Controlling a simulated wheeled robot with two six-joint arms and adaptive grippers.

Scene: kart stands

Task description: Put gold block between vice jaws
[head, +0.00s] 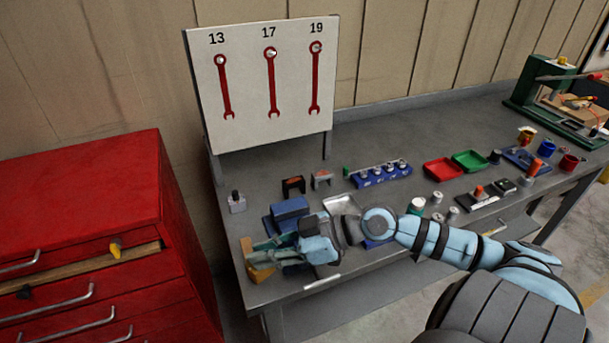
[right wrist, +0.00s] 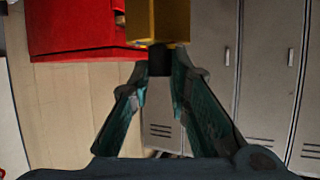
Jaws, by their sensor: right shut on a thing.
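The gold block (head: 258,274) shows at the left front corner of the workbench in the head view, partly covered by my right gripper. My right gripper (head: 264,257) comes in from the right and is shut on it. In the right wrist view the gold block (right wrist: 158,22) stands out past the teal fingertips (right wrist: 159,68), which meet at a dark part under it. The blue vice (head: 289,210) sits just behind the gripper on the bench. Its jaw gap is too small to make out. My left gripper is in neither view.
A red tool cabinet (head: 85,210) stands left of the bench. A white board (head: 245,90) with red wrenches rises behind. A grey tray (head: 341,204), a blue socket rack (head: 382,176), red and green trays and several small parts lie to the right.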

